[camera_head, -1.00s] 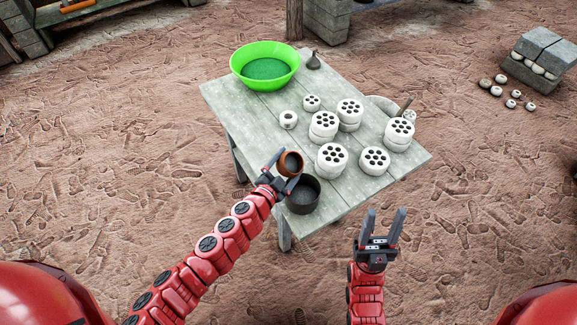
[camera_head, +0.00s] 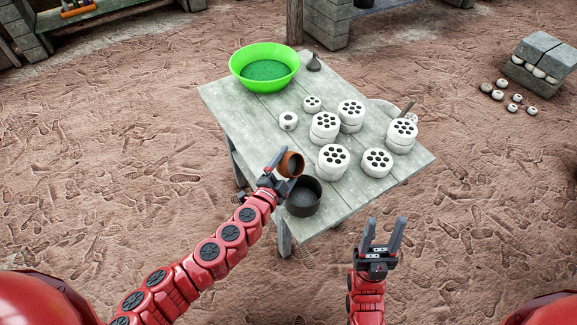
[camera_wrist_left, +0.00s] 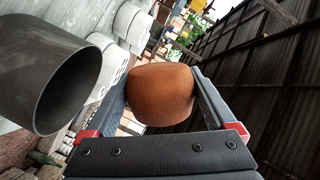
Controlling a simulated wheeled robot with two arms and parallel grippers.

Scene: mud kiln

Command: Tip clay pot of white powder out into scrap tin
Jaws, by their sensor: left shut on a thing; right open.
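The clay pot (camera_head: 291,165) is a small brown-orange pot, held by my left gripper (camera_head: 281,165) at the near left edge of the table. The pot is tilted, with its mouth toward the right in the head view. In the left wrist view the pot (camera_wrist_left: 160,93) sits between both fingers and its inside is hidden. The scrap tin (camera_head: 303,197) is a dark round open tin on the table corner, just below and right of the pot; it also shows in the left wrist view (camera_wrist_left: 45,85). I cannot make out white powder. My right gripper (camera_head: 381,240) is open and empty in front of the table.
Several white perforated discs (camera_head: 333,158), some stacked, stand on the wooden table (camera_head: 260,120). A green bowl (camera_head: 264,65) and a small dark cone-shaped thing (camera_head: 314,63) are at the far end. The right front corner is clear.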

